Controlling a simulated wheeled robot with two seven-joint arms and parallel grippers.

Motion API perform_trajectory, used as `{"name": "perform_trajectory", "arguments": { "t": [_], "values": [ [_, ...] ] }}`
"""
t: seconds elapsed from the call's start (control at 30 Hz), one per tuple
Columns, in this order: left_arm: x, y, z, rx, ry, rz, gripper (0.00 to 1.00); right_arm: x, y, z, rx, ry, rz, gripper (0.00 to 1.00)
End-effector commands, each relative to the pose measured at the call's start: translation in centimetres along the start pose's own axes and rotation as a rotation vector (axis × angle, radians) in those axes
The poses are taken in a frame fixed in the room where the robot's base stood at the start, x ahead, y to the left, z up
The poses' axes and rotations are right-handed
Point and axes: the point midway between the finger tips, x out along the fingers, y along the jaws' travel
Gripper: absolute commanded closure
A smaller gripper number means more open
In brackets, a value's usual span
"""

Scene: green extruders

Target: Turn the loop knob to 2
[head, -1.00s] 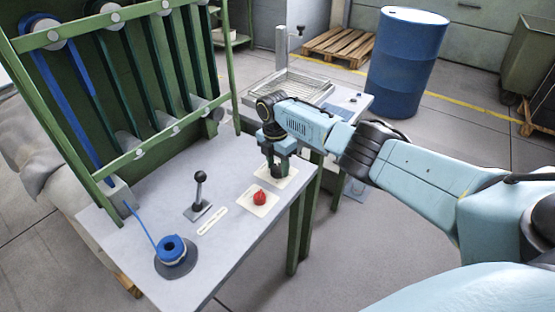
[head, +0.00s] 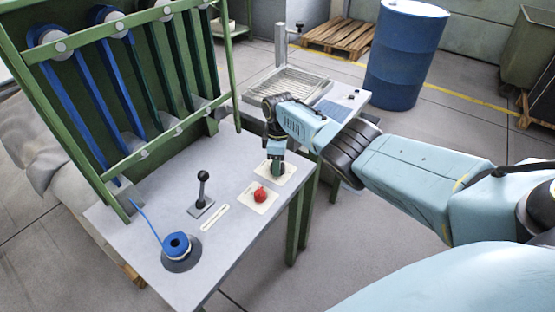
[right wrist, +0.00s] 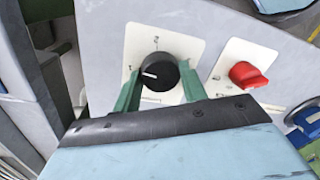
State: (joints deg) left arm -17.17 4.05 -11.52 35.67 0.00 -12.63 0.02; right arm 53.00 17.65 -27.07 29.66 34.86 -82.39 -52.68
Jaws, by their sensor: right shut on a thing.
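The black round knob (right wrist: 159,72) with a white pointer line sits on a pale plate (right wrist: 185,48) in the right wrist view. The pointer faces left, toward a small mark at the plate's left side; the printed marks are too small to read surely. My right gripper (right wrist: 160,88) has its two green fingers on either side of the knob, shut on it. In the head view my right gripper (head: 276,170) points down at the plate (head: 289,172) and hides the knob. My left gripper is not in view.
A red knob (right wrist: 248,75) sits on its own plate close by, also in the head view (head: 260,195). A black lever (head: 202,188) and a blue spool (head: 177,247) stand farther left on the table (head: 232,245). A green rack (head: 110,185) with strips rises behind.

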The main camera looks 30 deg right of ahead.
Motion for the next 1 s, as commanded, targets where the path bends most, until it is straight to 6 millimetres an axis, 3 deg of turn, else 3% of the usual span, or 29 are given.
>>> {"name": "perform_trajectory", "arguments": {
  "t": [1.0],
  "values": [
    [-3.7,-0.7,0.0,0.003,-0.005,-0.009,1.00,-0.1,-0.1,0.2,0.917,0.063,-0.001,0.81]
  ]
}}
